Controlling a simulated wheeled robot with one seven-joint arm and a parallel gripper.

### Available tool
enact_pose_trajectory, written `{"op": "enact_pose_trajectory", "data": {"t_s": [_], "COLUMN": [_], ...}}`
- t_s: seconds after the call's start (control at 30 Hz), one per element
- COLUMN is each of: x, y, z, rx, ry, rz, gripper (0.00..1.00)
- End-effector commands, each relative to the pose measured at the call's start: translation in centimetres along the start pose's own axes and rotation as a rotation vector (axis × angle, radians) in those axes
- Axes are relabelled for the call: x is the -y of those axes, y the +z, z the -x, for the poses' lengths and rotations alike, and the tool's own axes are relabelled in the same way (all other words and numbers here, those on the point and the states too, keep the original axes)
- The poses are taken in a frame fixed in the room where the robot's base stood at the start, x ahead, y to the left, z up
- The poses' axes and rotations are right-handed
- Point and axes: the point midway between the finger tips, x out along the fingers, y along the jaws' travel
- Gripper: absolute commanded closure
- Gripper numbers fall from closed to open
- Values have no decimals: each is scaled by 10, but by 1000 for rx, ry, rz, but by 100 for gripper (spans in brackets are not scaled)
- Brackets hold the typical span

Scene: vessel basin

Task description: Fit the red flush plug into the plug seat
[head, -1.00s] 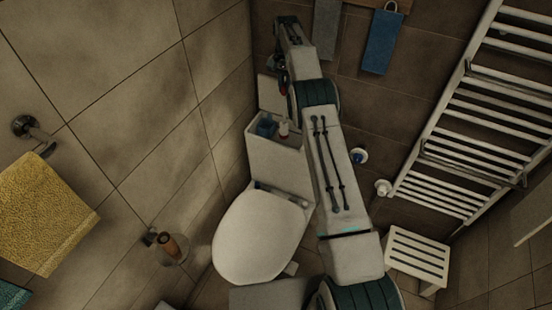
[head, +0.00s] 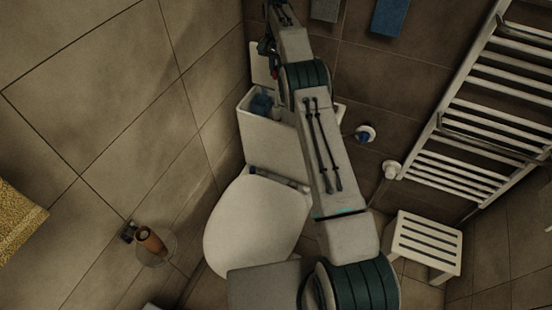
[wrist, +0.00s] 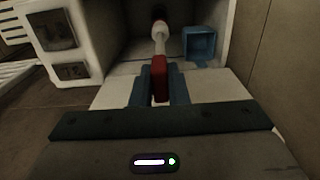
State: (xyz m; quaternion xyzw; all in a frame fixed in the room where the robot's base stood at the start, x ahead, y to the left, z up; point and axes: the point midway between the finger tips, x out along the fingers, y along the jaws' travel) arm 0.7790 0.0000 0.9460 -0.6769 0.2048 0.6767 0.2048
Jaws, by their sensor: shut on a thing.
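The red flush plug (wrist: 161,80) is held upright between the two blue-grey fingers of my gripper (wrist: 160,88) in the wrist view. In the head view my gripper (head: 268,52) is at the top, behind the open cistern (head: 268,136), with a small spot of red at it. A white upright fitting (wrist: 160,40) with a reddish band stands beyond the plug in the wrist view. It is inside a pale open box that looks like the cistern. I cannot make out the plug seat, or whether the plug touches the fitting.
A blue open container (wrist: 201,44) sits right of the fitting. A pale panel (head: 262,66) stands behind the cistern. The toilet lid (head: 255,222) is shut. A towel radiator (head: 480,110) and white stool (head: 427,245) are at the right. A brown cup (head: 150,240) is on the left wall.

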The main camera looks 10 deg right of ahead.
Motion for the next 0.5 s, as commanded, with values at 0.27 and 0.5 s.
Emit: {"op": "enact_pose_trajectory", "data": {"t_s": [0.27,0.5], "x": [-1,-1], "y": [-1,-1], "z": [-76,-98], "rx": [-1,-1], "ry": [0,0], "rz": [-2,-2], "gripper": [100,100]}}
